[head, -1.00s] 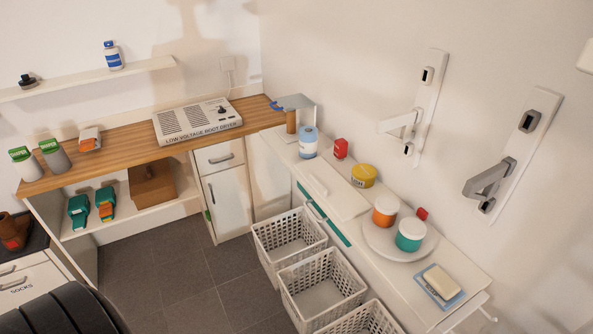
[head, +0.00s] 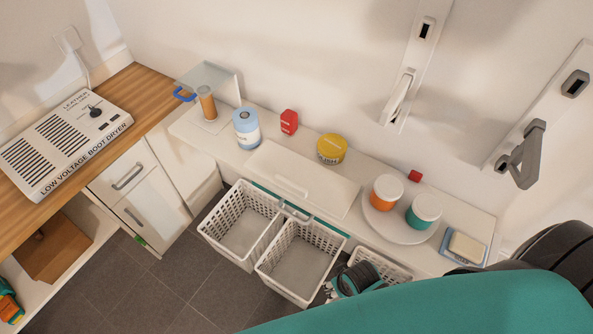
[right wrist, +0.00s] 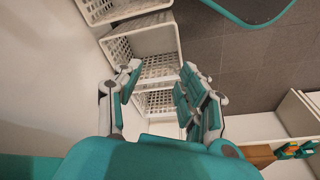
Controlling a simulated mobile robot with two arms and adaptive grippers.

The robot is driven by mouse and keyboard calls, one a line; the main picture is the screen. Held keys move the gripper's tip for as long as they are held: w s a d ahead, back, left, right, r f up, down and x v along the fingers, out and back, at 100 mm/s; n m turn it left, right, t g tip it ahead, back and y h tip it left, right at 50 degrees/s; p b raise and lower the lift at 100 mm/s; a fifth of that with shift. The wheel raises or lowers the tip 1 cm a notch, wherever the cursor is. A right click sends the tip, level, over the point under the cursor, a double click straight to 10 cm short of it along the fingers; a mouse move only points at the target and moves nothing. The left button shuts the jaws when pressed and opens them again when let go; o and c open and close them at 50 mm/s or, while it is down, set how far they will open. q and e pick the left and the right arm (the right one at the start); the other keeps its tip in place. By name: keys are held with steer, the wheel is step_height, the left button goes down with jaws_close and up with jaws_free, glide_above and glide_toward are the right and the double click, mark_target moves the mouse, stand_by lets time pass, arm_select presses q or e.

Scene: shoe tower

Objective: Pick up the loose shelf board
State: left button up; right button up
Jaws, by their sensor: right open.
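In the head view a flat white board (head: 305,181) with a small raised grip lies on the white bench (head: 215,139); it looks like the loose shelf board, though I cannot be certain. My right gripper (head: 345,285) is low in front of the bench, near the baskets and apart from the board. My own teal arm hides much of it. In the right wrist view my right gripper (right wrist: 160,88) has its fingers spread with nothing held between them. White baskets show beyond the fingers, and I cannot make out the board there. My left gripper is out of view.
White baskets (head: 258,265) stand along the bench front. On the bench are a blue-white canister (head: 246,130), red box (head: 289,122), yellow tub (head: 331,150), and a round plate (head: 372,222) with orange and teal jars. A boot dryer (head: 65,145) sits on the wooden counter.

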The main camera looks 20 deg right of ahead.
steer(key=w+r+m+t+y+p, duration=0.1)
steer(key=w+r+m+y, duration=0.25)
steer(key=r+m, duration=0.6)
steer(key=m+t+y+p, duration=0.2)
steer(key=m+t+y, duration=0.4)
steer(key=m, duration=1.5)
glide_toward(291, 183)
steer(key=a, duration=0.1)
steer(key=w+a+t+h+p, duration=0.1)
steer(key=a+p, duration=0.1)
steer(key=shift+w+a+f+n+h, duration=0.15)
steer(key=shift+w+f+n+h, duration=0.1)
steer(key=shift+f, duration=0.15)
steer(key=shift+d+f+p+x, duration=0.15)
steer(key=shift+p+x, duration=0.15)
steer(key=shift+x, duration=1.15)
steer(key=shift+d+f+p+x, duration=0.1)
steer(key=shift+p+x, duration=0.2)
steer(key=shift+x, duration=1.15)
steer(key=shift+r, duration=0.1)
steer(key=shift+c, duration=0.5)
jaws_close()
